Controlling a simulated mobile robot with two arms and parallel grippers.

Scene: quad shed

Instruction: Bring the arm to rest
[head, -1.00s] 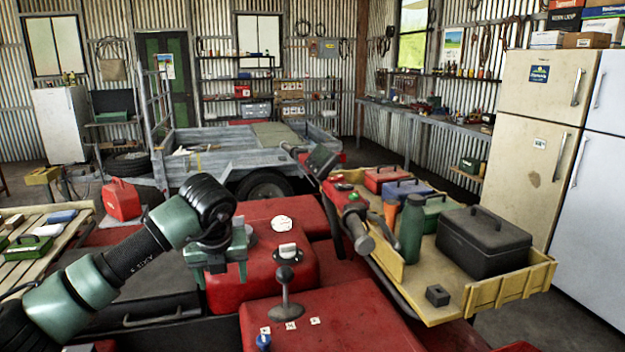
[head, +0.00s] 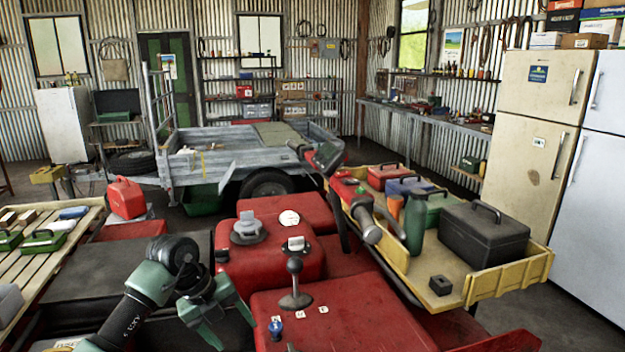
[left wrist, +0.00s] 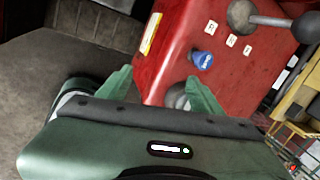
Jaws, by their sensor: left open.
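My left arm, green and black, comes in from the lower left of the head view. Its gripper (head: 230,324) is open and empty, hanging low beside the left edge of the red quad body (head: 345,315). In the left wrist view the two green fingers stand apart with nothing between them (left wrist: 160,76). My right gripper is not in view.
A grey cap (head: 249,230) sits on the red tank, near a lever (head: 295,285). A yellow rack (head: 505,282) with a black toolbox (head: 483,240) is at right. A slatted pallet (head: 30,258) with small boxes and a red jerry can (head: 126,198) are at left.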

